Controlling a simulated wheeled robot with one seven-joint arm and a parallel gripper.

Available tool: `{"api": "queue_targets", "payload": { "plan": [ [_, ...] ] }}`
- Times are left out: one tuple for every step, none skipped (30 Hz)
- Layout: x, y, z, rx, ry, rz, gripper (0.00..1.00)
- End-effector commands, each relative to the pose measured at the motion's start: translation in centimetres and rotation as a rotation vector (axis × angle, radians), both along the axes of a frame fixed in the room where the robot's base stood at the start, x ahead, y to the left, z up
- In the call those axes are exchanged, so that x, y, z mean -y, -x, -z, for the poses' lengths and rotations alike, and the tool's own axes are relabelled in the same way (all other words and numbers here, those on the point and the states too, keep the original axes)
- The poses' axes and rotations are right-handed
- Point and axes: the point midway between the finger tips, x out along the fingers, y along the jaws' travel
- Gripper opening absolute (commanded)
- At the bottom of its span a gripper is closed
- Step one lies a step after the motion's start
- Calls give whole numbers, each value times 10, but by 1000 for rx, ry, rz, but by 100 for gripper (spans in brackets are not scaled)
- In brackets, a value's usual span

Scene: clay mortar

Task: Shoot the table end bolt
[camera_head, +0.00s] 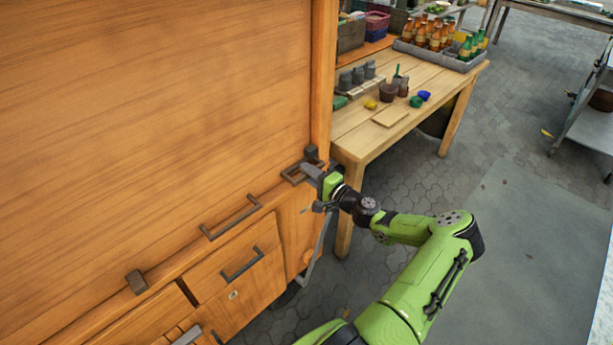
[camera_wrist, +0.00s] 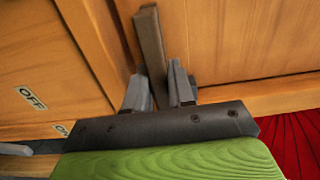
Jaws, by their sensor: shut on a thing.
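A large wooden cabinet with a big flat panel (camera_head: 150,110) fills the left of the head view. Dark metal fittings sit at the panel's lower right corner, at the end near the table. My gripper (camera_head: 313,173) is at these fittings. In the wrist view my gripper (camera_wrist: 158,88) is shut on a brown-grey metal bar (camera_wrist: 150,38), which I take to be the table end bolt. The bar rises between the two grey fingers, against the wood. In the head view the gripper covers part of the bolt, so how far it is shot cannot be told.
A wooden table (camera_head: 440,85) stands behind the cabinet's end, with bottles in a grey tray (camera_head: 437,56) and small pots. Pull handles (camera_head: 230,217) and a drawer (camera_head: 235,290) are on the cabinet front. Paved floor (camera_head: 400,165) lies open to the right.

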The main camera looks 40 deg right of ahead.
Motion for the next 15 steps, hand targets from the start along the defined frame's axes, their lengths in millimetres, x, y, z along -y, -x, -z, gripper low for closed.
{"api": "queue_targets", "payload": {
  "plan": [
    [5,1,-1,0,5,13,0],
    [5,1,-1,0,5,14,0],
    [5,1,-1,0,5,15,0],
    [5,1,-1,0,5,15,0],
    [5,1,-1,0,5,15,0],
    [5,1,-1,0,5,16,26],
    [5,1,-1,0,6,16,31],
    [5,1,-1,0,5,16,35],
    [5,1,-1,0,5,15,42],
    [5,1,-1,0,5,14,44],
    [4,1,-1,0,5,13,44],
    [4,1,-1,0,4,12,44],
    [4,1,-1,0,4,12,44],
    [4,1,-1,0,4,11,44],
    [3,1,-1,0,4,11,44]
  ]
}}
